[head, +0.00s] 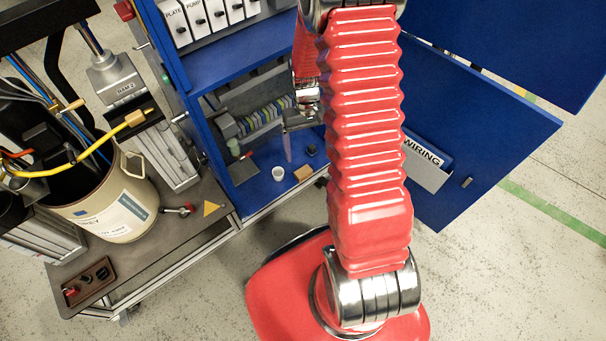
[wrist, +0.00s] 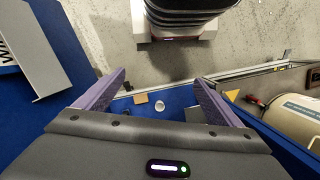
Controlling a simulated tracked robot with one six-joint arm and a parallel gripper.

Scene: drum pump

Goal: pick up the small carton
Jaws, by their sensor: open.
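The small carton (head: 302,173) is a tan block on the blue cabinet floor, near its front edge. It also shows in the wrist view (wrist: 141,98), between my two fingers in the picture and closer to the left one. My gripper (wrist: 160,78) has its purple fingers spread wide, with nothing held between them. In the head view my gripper (head: 288,148) reaches into the cabinet, above and to the left of the carton and apart from it. My red arm partly hides the cabinet's right side.
A white cup (head: 278,173) stands just left of the carton, and a small dark item (head: 311,150) is behind it. Striped terminal blocks (head: 262,118) line the cabinet back. The open blue door (head: 480,130) stands right. A cart with a beige drum (head: 115,205) is left.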

